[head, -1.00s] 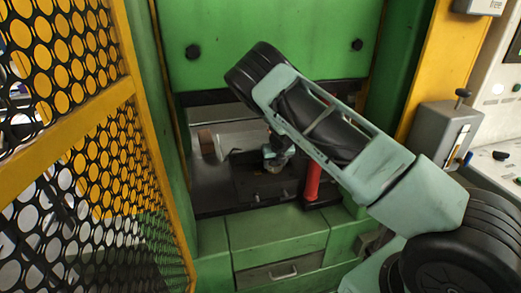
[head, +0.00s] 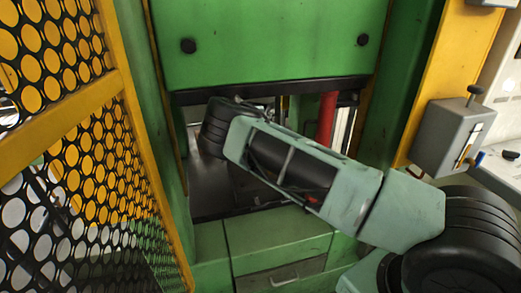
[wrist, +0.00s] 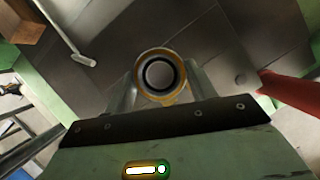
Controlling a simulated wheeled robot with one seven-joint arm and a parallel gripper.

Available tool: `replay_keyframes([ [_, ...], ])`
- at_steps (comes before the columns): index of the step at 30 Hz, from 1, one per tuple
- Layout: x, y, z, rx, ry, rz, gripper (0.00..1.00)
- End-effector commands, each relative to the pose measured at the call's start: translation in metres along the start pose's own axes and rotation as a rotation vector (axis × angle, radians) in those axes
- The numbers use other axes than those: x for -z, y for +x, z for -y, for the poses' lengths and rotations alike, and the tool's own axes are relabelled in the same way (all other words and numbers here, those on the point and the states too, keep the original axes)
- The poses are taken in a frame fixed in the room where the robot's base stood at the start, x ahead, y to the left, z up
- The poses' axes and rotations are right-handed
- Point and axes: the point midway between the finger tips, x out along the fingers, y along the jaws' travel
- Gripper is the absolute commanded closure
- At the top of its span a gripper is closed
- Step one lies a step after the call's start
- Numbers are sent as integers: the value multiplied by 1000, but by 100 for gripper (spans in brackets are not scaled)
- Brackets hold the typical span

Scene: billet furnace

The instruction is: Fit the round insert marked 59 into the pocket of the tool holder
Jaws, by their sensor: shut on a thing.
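In the wrist view my gripper (wrist: 160,82) is shut on a round thing (wrist: 160,74) with a gold rim, a dark ring and a grey middle. It is likely the round insert, but no number can be read on it. The held thing is over a dark, flat plate (wrist: 130,28); how far above cannot be told. I cannot make out the tool holder or its pocket in either current view. In the head view my arm reaches into the opening of the green machine and hides the gripper and much of the bed.
A red post (head: 326,118) stands right of my arm, and also shows in the wrist view (wrist: 290,87). A brown block (wrist: 20,24) and a pale rod (wrist: 66,34) lie upper left in the wrist view. A yellow mesh guard (head: 75,150) stands left. A grey lever box (head: 450,135) is right.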

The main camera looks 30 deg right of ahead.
Motion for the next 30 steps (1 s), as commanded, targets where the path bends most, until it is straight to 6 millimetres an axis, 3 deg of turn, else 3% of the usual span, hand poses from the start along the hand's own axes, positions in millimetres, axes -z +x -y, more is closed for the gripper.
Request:
replay_keyframes([
  [18,14,36,0,-1,0,4,90],
  [30,15,39,0,-1,0,3,90],
])
